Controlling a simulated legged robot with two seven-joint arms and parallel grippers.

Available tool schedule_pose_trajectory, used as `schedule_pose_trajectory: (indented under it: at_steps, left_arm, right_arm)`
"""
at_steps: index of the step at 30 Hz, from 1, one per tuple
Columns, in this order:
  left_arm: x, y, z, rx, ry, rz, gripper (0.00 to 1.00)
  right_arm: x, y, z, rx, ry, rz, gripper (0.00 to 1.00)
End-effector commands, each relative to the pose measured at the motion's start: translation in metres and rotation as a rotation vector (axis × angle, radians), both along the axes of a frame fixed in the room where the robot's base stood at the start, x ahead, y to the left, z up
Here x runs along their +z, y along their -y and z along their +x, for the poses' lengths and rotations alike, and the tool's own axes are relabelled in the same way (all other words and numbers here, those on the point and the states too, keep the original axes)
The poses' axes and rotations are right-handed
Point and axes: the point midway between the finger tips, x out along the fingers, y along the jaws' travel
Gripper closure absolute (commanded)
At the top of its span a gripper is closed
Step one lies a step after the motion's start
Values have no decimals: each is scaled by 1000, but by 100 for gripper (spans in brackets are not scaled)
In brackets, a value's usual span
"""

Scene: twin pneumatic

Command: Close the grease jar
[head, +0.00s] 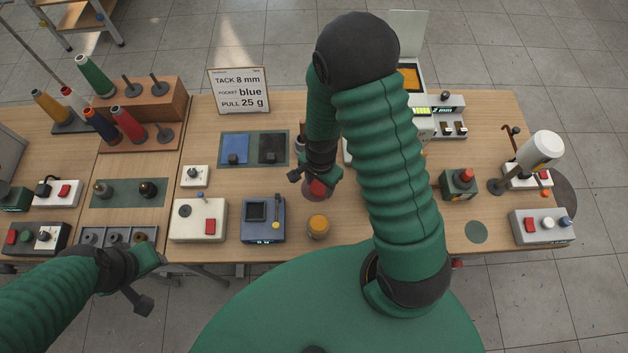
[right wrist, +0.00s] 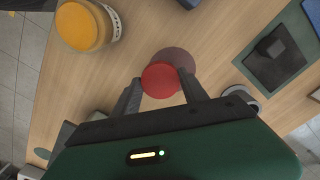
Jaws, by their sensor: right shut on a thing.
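The grease jar (head: 318,227) stands near the front edge of the table, with its round yellow-orange top facing up. It also shows at the upper left of the right wrist view (right wrist: 85,27), apart from my gripper. My right gripper (head: 317,184) is shut on a red round lid (right wrist: 160,79), its fingers on either side of the rim. A darker reddish disc (right wrist: 176,60) shows just behind the lid, over the wood. In the head view the lid is behind the jar. My left gripper (head: 142,283) is low at the left, in front of the table; its finger gap is unclear.
A blue device (head: 263,220) stands left of the jar, and a white box with a red button (head: 198,220) farther left. A mat with blue and black pads (head: 254,148) lies behind. A sign (head: 239,90) stands at the back. My right arm hides part of the table.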

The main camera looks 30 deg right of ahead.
Motion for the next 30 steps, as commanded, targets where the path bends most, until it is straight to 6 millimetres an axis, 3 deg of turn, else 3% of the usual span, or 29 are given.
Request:
schedule_pose_trajectory:
  at_steps: [8, 11, 12, 21, 30]
  left_arm:
    - [-9, 0, 0, 0, 0, 0, 64]
    - [3, 0, 0, 0, 0, 0, 64]
    - [17, 0, 0, 0, -1, 0, 64]
    - [85, 0, 0, 0, 0, 0, 64]
    - [97, 0, 0, 0, 0, 0, 64]
  right_arm:
    - [5, 6, -60, -4, 2, 0, 86]
    - [12, 7, -83, -4, -2, 2, 86]
    - [18, 8, -87, -2, -3, 1, 86]
    - [21, 9, -109, -2, -6, 2, 86]
    - [14, 12, -135, -1, 1, 0, 86]
